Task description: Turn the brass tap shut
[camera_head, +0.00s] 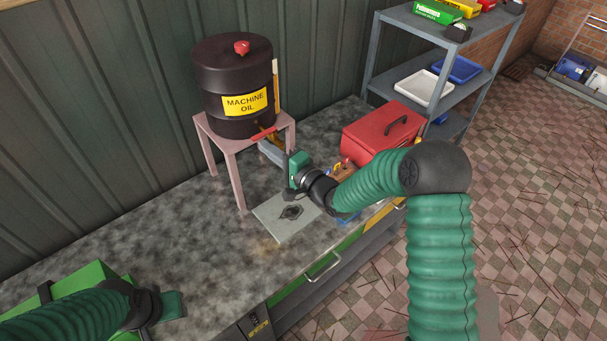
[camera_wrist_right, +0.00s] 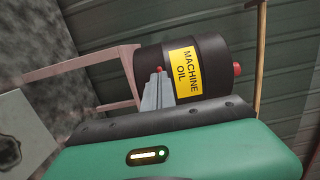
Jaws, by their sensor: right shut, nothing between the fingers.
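A grey plate (camera_head: 270,222) with a dark fitting lies on the bench below the drum. A red toolbox (camera_head: 375,135) stands right of my right gripper. A shelf (camera_head: 440,65) with trays stands behind. The bench's left middle (camera_head: 130,225) is clear.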

